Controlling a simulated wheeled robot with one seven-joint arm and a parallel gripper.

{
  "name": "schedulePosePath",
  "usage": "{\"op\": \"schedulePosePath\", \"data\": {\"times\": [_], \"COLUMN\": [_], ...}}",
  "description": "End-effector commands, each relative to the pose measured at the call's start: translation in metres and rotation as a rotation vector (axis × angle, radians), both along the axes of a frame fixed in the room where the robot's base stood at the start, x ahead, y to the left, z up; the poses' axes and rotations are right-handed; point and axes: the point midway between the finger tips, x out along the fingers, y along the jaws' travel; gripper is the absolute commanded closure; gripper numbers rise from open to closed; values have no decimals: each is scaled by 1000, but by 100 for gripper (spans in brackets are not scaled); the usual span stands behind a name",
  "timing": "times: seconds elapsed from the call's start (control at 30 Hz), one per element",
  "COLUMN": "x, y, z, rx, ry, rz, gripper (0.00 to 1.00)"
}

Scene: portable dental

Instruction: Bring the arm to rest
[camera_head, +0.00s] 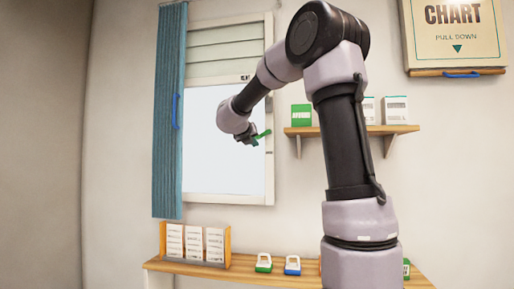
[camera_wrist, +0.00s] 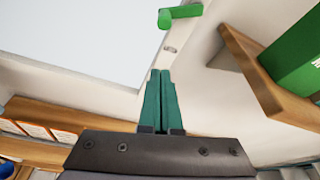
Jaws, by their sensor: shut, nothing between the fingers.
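My arm rises on the right side of the head view, bends at the top and reaches left and down toward the window. My gripper (camera_head: 248,135) hangs in front of the window's right side. In the wrist view its two teal fingers (camera_wrist: 161,78) lie together with nothing between them. A green handle (camera_head: 263,134) shows right beside the gripper in the head view. In the wrist view the green handle (camera_wrist: 180,15) lies beyond the fingertips, with a clear gap to them.
A wooden wall shelf (camera_head: 350,130) with boxes stands right of the gripper, partly behind my arm. Below is a wooden counter (camera_head: 215,271) with a card rack (camera_head: 227,245) and two small containers. A blue curtain (camera_head: 170,110) hangs left of the window (camera_head: 200,150). A chart (camera_head: 455,35) hangs upper right.

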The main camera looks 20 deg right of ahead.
Motion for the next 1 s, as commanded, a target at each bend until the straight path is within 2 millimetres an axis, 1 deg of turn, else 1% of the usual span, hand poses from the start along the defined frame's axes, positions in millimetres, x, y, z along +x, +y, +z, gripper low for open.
{"op": "schedulePosePath", "data": {"times": [0.1,0.2,0.67,0.77,0.87,0.97,1.0], "x": [-10,-13,-13,-14,-19,-30,-39], "y": [8,11,11,12,18,36,46], "z": [4,5,5,8,20,41,49], "rx": [0,1,0,-13,-89,-265,-362], "ry": [0,1,1,1,6,28,47], "rz": [0,0,-1,13,98,274,363], "gripper": [100,100,100,100,100,100,100]}}
